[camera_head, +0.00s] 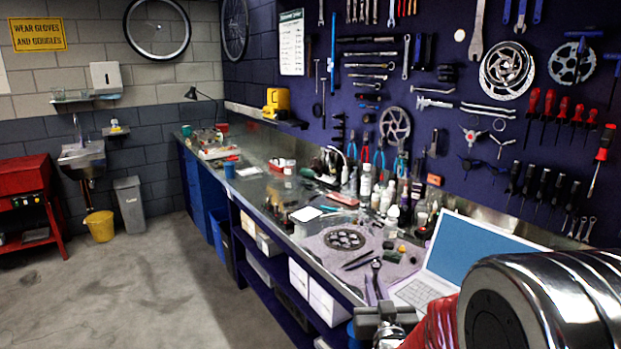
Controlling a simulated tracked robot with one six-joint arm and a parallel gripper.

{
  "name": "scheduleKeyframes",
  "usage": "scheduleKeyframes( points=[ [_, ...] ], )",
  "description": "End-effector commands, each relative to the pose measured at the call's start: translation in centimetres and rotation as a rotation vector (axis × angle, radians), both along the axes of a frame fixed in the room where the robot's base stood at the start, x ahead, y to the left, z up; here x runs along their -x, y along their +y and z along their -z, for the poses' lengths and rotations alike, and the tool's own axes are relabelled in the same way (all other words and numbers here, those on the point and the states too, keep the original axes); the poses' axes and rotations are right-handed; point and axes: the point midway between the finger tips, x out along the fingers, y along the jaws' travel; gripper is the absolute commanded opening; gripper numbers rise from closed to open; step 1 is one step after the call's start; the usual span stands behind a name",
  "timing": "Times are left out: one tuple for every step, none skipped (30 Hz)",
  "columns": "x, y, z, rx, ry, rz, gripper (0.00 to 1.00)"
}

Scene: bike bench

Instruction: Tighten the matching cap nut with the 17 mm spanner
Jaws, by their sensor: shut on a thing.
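My gripper (380,318) is at the bottom edge, right of centre, over the near end of the bench, partly cut off by the frame. It is shut on what looks like the spanner (374,287), whose shaft points up the picture from the jaws toward a rounded dark end. Its size marking cannot be read. I cannot make out the cap nut; small parts lie on the grey mat (325,252) near a dark chainring (344,239). I cannot tell whether the spanner touches anything.
An open laptop (480,255) stands right of the mat, close to my arm. Bottles (366,183) and spray cans crowd the bench's back edge. Tools hang on the dark pegboard (450,130). The bench (262,178) is clearer farther left. The floor (160,270) is open.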

Motion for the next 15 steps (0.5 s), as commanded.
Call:
scheduleKeyframes(
  points=[
    [0.0,-0.1,-0.5,0.000,-0.003,0.002,0.00],
    [0.0,-0.2,-0.6,0.000,-0.003,0.003,0.00],
    [0.1,-0.3,-0.8,0.000,-0.002,0.005,0.00],
    [0.1,-0.4,-0.9,0.000,-0.001,0.006,0.00],
    [0.2,-0.4,-1.1,0.000,-0.001,0.007,0.00],
    [0.3,-0.5,-1.3,0.000,-0.002,0.007,0.00],
    [0.3,-0.5,-1.4,0.000,-0.002,0.008,0.00],
    [0.5,-0.5,-1.4,0.000,-0.001,0.008,0.00],
    [0.8,-0.5,-0.9,0.000,0.003,0.008,0.00],
    [1.0,-0.6,-0.6,0.000,0.004,0.009,0.00],
    [1.1,-0.6,-0.3,0.000,0.003,0.009,0.00],
    [1.2,-0.6,0.0,0.000,0.004,0.009,0.00],
    [1.3,-0.6,0.3,0.000,0.004,0.009,0.00],
    [1.3,-0.6,0.5,0.000,0.003,0.009,0.00],
    [1.4,-0.6,0.8,0.000,0.003,0.009,0.00]
  ],
)
